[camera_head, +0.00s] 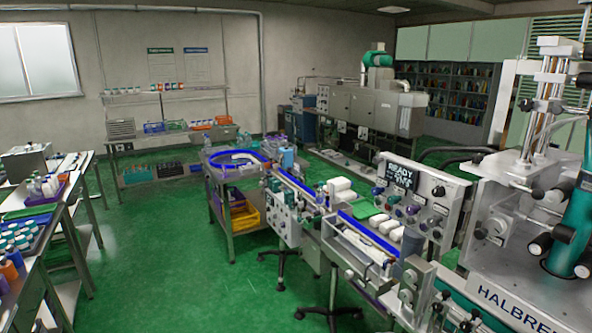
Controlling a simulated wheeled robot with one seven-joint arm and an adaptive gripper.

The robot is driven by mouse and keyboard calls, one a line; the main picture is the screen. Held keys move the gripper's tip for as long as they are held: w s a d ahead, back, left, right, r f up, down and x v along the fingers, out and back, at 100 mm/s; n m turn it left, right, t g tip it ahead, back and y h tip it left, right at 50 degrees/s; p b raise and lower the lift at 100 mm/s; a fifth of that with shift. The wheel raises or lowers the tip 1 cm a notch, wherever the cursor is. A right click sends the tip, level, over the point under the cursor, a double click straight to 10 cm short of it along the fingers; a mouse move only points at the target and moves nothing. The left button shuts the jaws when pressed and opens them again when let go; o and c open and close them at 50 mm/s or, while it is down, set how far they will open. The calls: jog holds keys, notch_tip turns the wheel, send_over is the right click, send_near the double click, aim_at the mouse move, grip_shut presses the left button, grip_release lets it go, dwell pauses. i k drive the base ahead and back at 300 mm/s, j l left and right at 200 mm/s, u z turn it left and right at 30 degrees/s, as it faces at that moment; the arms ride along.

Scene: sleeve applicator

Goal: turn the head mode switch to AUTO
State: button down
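A grey control panel (452,190) stands on the machine at the centre right. Its dark display (400,178) shows white text that seems to begin with READY. Several small buttons and knobs sit below and beside the display, among them a dark knob (438,191). The labels are too small to read, so I cannot tell which control is the head mode switch or where it points. My gripper is not in view.
A conveyor with a blue strip (368,234) runs in front of the panel. A large machine lettered HALBRE (518,300) fills the right side. A round feed table with a blue ring (238,158) stands beyond the conveyor. Green floor (170,270) is clear between it and the left benches.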

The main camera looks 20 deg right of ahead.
aim_at(439, 191)
jog(key=z, duration=1.3)
